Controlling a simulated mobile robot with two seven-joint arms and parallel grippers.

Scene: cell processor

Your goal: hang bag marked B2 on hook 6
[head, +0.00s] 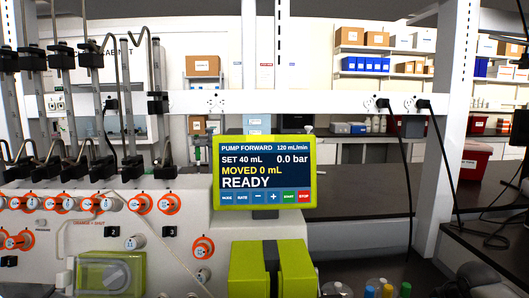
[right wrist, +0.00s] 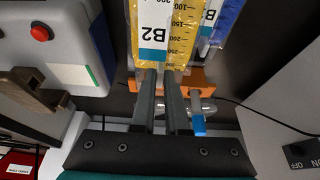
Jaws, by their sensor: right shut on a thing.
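The exact grip is partly hidden. In the head view, bent metal rods with black clamps (head: 68,62) stand at the left above the machine. I cannot make out a number 6 on any hook. Neither gripper shows in the head view.
A second bag (right wrist: 209,20), its label partly cut off, is just right of the B2 bag. An orange part (right wrist: 203,78) and blue-tipped tube are close to my fingers. The pump screen (head: 265,174) reads READY. A white rail (head: 310,103) crosses behind it.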

